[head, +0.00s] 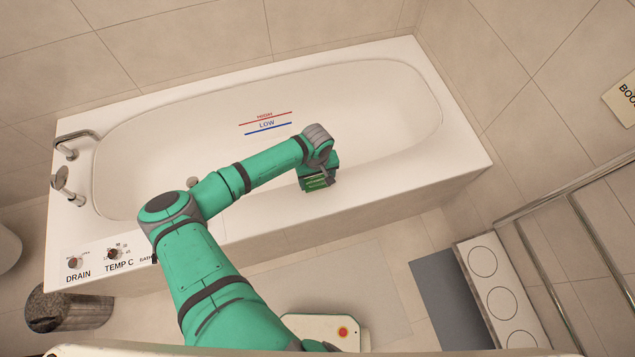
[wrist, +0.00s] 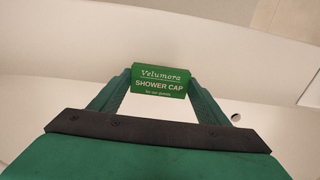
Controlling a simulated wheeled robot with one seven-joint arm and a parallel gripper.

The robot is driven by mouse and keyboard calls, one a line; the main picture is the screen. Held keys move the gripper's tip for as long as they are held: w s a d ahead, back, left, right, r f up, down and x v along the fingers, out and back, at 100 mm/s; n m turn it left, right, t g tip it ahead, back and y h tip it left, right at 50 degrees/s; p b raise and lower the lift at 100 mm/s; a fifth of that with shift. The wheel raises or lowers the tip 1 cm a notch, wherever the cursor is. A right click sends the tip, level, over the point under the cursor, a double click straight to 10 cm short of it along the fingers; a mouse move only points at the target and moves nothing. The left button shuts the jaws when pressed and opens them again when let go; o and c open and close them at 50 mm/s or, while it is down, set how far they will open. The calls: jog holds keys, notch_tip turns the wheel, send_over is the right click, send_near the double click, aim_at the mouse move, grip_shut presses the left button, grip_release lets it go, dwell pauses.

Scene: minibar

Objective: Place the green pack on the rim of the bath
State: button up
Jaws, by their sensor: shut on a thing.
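The green pack (head: 317,182) is a small box; in the wrist view (wrist: 160,81) its face reads "Velumora SHOWER CAP for our guests". My gripper (head: 321,177) is shut on it, with one finger at each side of the pack. The white bath (head: 380,103) stands along the tiled wall. In the head view the pack appears over the bath's near rim (head: 395,186), right of the middle. I cannot tell whether the pack touches the rim or is a little above it.
Taps (head: 72,145) stand at the bath's left end, with DRAIN and TEMP C knobs (head: 113,254) on the front left rim. A metal bin (head: 70,308) and a white unit with round openings (head: 497,290) stand on the floor. A metal rail (head: 570,180) is at right. The near rim right of the pack is clear.

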aim_at(317, 181)
jog(key=shift+w+d+f, duration=0.1)
jog(key=shift+w+f, duration=0.05)
jog(key=shift+f, duration=0.1)
jog(key=shift+w+f, duration=0.1)
jog(key=shift+f, duration=1.5)
jog(key=o, duration=1)
jog(key=shift+f, duration=0.1)
